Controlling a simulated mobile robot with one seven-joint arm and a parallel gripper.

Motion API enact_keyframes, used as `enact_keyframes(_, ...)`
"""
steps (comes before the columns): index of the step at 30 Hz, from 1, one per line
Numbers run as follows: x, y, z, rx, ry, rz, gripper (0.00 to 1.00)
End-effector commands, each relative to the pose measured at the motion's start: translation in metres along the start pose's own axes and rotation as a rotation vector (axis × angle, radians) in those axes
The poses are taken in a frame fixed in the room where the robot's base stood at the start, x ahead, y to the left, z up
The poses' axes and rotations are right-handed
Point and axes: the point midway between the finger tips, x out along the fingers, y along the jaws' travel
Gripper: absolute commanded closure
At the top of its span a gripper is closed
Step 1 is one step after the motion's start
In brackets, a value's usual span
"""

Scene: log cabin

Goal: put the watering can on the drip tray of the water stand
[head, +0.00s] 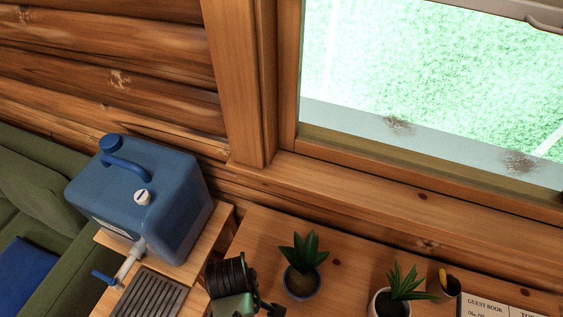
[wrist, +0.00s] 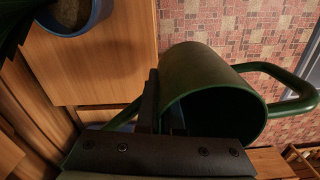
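The dark green watering can (wrist: 215,80) fills the middle of the wrist view, its round mouth facing the camera and its looped handle (wrist: 292,104) at the right. My gripper (wrist: 160,103) has its dark fingers close together at the can's near left side and appears shut on its wall; the exact contact is partly hidden. There, the grey slatted drip tray (head: 152,296) lies on the wooden water stand (head: 205,262), below the tap (head: 130,262) of the blue water container (head: 150,195). The tray's visible part is bare.
Potted plants (head: 303,283) (head: 388,306), a small dark cup (head: 451,286) and a guest-book sign (head: 500,306) are on the table beneath the window. A green sofa (head: 45,175) is at left.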

Motion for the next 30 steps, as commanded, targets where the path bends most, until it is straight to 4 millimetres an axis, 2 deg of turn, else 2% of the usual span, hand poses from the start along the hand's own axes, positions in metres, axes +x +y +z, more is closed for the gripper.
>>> enact_keyframes(8,-0.013,0.029,0.009,0.277,-0.001,0.008,1.0)
enact_keyframes(15,-0.033,0.062,0.025,0.665,-0.001,0.009,1.0)
enact_keyframes(21,-0.05,0.083,0.038,0.958,0.002,0.005,1.0)
enact_keyframes(25,-0.054,0.088,0.043,1.048,0.001,0.001,1.0)
enact_keyframes(30,-0.056,0.089,0.044,1.07,0.001,0.0,1.0)
